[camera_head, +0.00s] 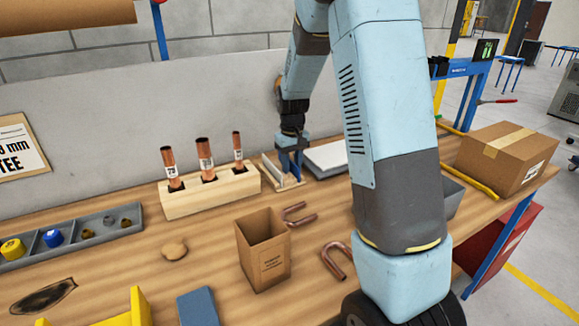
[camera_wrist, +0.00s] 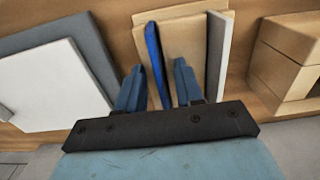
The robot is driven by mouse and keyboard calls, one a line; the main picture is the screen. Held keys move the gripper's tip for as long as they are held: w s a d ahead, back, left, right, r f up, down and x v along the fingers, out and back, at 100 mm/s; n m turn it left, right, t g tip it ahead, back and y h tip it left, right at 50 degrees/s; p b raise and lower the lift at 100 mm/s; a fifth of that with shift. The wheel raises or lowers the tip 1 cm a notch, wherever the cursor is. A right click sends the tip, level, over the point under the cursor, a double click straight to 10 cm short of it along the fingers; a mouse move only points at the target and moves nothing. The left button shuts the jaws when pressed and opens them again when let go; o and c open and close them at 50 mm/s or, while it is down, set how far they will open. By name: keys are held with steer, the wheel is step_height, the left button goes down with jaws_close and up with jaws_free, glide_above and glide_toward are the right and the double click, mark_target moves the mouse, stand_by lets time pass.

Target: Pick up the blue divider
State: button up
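The blue divider (camera_wrist: 153,50) is a thin upright panel, seen edge-on in the wrist view. It stands in a light wooden holder (camera_wrist: 190,42), with a pale grey panel (camera_wrist: 217,50) at the holder's right side. My gripper (camera_wrist: 158,84) is open, its two blue fingers on either side of the divider's near end. The divider lies closer to the left finger; I cannot tell whether it touches. In the head view my gripper (camera_head: 291,150) is over the wooden holder (camera_head: 281,178) at the back of the bench, and the divider cannot be clearly made out there.
A wooden block (camera_head: 210,192) with copper tubes stands left of the holder. A grey-and-white flat item (camera_head: 326,158) lies close on its right. A cardboard box (camera_head: 263,250) and copper bends (camera_head: 336,260) are nearer the front. A wall closes the back.

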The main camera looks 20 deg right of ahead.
steer(key=shift+c, duration=0.3)
jaws_close()
steer(key=shift+r, duration=0.1)
